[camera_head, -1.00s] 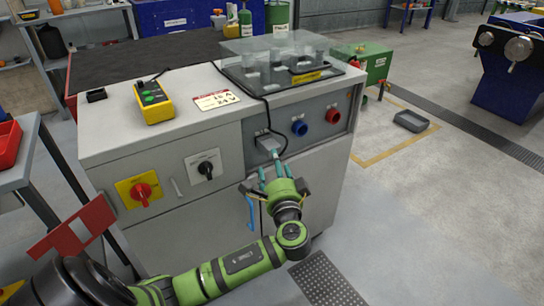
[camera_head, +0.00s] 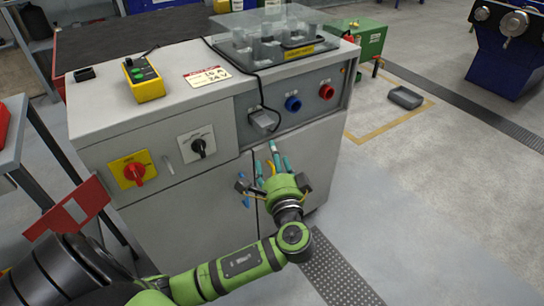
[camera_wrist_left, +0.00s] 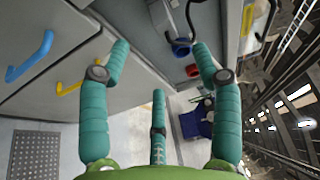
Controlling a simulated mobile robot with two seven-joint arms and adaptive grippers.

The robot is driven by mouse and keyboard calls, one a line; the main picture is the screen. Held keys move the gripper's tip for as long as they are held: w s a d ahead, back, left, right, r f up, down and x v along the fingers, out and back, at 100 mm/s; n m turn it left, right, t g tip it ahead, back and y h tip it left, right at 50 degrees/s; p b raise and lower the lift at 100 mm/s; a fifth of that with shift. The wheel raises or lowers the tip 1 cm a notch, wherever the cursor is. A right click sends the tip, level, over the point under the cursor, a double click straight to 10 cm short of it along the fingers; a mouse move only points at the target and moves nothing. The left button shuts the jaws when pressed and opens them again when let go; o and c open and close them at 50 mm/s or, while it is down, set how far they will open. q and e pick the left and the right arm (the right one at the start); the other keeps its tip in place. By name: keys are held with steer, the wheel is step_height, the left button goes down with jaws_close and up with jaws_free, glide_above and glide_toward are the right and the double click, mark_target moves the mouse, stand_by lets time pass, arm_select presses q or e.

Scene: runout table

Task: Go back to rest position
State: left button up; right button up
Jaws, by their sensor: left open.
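My left gripper (camera_head: 279,165) is open and empty in front of the grey cabinet (camera_head: 160,235), below its socket panel. In the left wrist view its teal fingers (camera_wrist_left: 158,95) are spread with nothing between them. A grey plug (camera_head: 264,119) sits at the panel above the gripper, with a black cable running from it up over the cabinet top. The gripper is apart from the plug. A blue socket (camera_head: 293,104) and a red socket (camera_head: 326,92) are to the plug's right. My right gripper is not in view.
A yellow button box (camera_head: 144,82) and a clear cover (camera_head: 270,35) over several cups are on the cabinet top. A red rotary switch (camera_head: 134,172) and a black one (camera_head: 199,146) are on the front. The floor at right is clear around a grey tray (camera_head: 405,97).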

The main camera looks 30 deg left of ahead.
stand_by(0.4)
